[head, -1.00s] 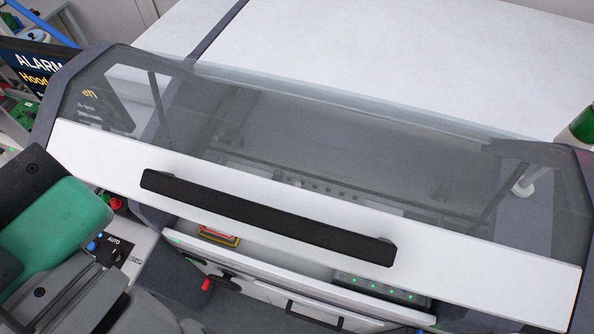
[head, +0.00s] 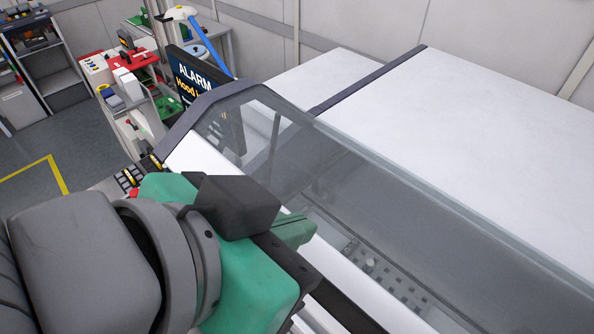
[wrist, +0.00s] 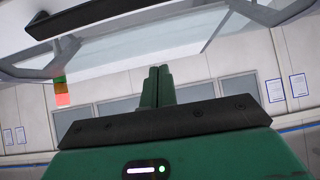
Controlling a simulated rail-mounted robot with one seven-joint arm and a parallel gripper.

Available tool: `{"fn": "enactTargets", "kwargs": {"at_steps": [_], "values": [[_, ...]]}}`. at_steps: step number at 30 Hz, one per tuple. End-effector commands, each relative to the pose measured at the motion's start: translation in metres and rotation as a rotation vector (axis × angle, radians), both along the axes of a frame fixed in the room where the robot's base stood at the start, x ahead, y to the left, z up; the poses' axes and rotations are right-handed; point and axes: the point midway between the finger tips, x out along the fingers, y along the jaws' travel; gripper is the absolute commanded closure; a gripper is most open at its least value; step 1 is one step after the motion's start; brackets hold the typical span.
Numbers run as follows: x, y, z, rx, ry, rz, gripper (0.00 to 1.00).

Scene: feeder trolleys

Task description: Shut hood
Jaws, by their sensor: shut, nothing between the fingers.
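The hood (head: 430,215) is a clear smoked panel with a white front strip and a dark frame, in the head view. Its black handle (head: 345,308) shows only in part at the bottom, behind my arm. My gripper (head: 297,230) is in front of the hood's white strip, its green fingers partly hidden by its dark body. In the wrist view my gripper's fingers (wrist: 158,85) are together and empty. A white panel and glass edge, likely the hood, cross the top there. I cannot tell whether the fingers touch the hood, and its lower edge is hidden.
A screen (head: 195,85) reading "ALARM" and "Hood" stands at the hood's left end. Behind the hood is a broad white machine top (head: 460,110). Trolleys and shelves stand at upper left, with open floor (head: 75,140) before them. A lit signal lamp (wrist: 62,98) shows in the wrist view.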

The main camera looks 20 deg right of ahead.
Motion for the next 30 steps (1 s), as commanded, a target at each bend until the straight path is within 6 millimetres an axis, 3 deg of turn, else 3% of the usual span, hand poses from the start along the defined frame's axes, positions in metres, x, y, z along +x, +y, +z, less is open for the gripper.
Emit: {"fn": "enactTargets", "kwargs": {"at_steps": [3, 8, 23, 30], "values": [[-0.008, 0.008, -0.005, 0.05, 0.042, -0.029, 1.0], [-0.008, 0.005, -0.008, 0.05, 0.045, -0.034, 1.0], [0.019, -0.063, -0.074, 0.047, 0.044, -0.036, 1.0], [0.008, -0.034, -0.088, 0.046, 0.042, -0.031, 1.0]]}}
